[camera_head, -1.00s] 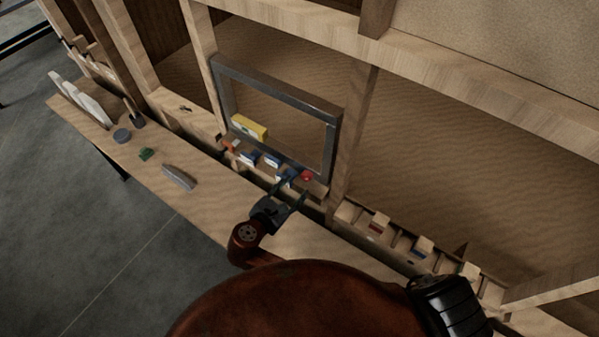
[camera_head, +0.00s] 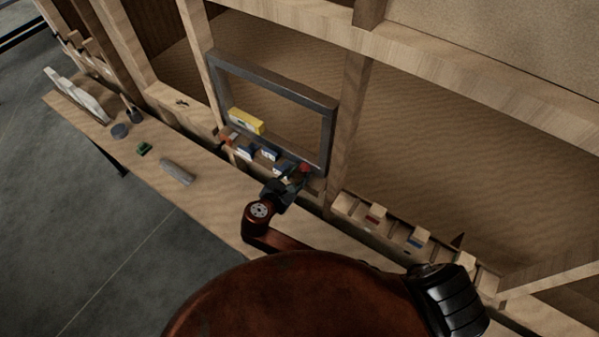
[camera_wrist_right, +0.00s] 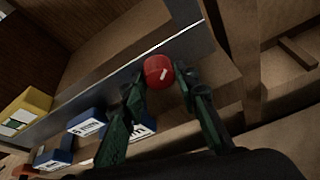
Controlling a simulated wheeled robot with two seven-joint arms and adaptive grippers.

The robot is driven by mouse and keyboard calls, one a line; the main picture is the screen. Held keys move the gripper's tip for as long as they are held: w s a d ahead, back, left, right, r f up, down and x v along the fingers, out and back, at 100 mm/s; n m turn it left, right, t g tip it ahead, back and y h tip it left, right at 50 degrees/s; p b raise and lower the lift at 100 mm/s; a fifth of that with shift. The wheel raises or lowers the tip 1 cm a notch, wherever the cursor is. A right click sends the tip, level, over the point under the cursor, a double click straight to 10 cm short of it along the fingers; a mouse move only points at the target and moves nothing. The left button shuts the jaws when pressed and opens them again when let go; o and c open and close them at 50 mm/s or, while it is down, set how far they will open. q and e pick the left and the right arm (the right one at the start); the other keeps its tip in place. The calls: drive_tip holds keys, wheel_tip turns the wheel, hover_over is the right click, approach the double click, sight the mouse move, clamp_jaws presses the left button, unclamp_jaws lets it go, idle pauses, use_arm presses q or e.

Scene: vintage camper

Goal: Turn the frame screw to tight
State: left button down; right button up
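In the head view the red knob (camera_head: 305,169) is at the frame's lower right corner. My right gripper (camera_wrist_right: 161,86) is open, its two dark green fingers spread on either side of the knob. Thin gaps seem to remain between fingertips and knob; contact is hard to tell. In the head view the right gripper (camera_head: 291,183) partly covers this corner. My left gripper is not in view.
A yellow block (camera_head: 246,121) and several blue blocks (camera_wrist_right: 87,121) sit near the frame's lower edge, left of the knob. A wooden post (camera_head: 347,130) stands just right of the frame. A bench (camera_head: 205,205) with a grey block (camera_head: 177,172) runs below.

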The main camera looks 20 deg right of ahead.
drive_tip(key=c, duration=0.7)
drive_tip(key=shift+o, duration=0.2)
drive_tip(key=shift+m+p, duration=0.5)
drive_tip(key=shift+p, duration=0.05)
drive_tip(key=o, duration=1.2)
drive_tip(key=shift+c, duration=0.2)
drive_tip(key=v, duration=0.7)
drive_tip(key=shift+s, duration=0.25)
drive_tip(key=shift+a, duration=0.1)
